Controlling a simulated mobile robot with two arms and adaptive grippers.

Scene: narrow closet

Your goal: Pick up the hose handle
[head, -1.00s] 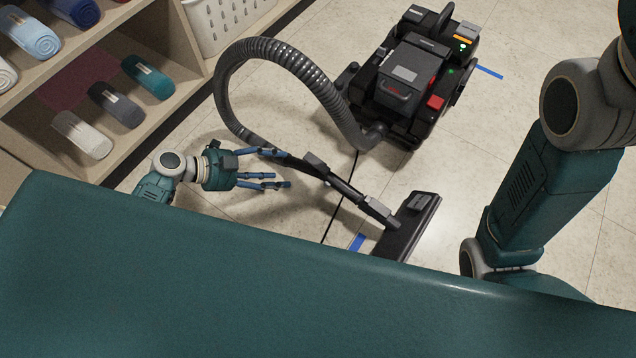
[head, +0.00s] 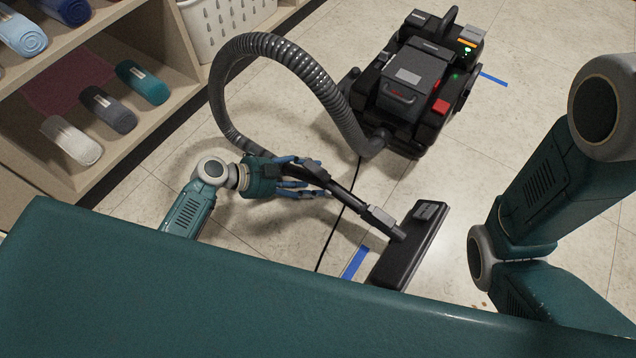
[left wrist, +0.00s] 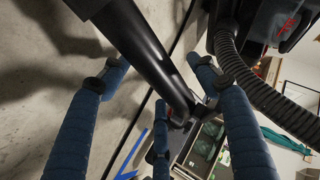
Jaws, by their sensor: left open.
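The hose handle (head: 338,190) is a black tube between the ribbed grey hose (head: 285,62) and the black floor head (head: 411,246) on the floor. My left gripper (head: 312,182) is open, its blue fingers spread around the upper part of the handle. In the left wrist view the black handle (left wrist: 140,50) passes between the blue fingers of my gripper (left wrist: 160,105). I cannot tell whether any finger touches it. My right arm shows at the right in the head view, but its gripper is out of view.
The black vacuum body (head: 412,90) stands on the tiled floor at the back. A wooden shelf (head: 150,120) with rolled towels is at the left, beside a white basket (head: 228,30). Blue tape (head: 355,262) and a black cord (head: 333,225) lie on the floor.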

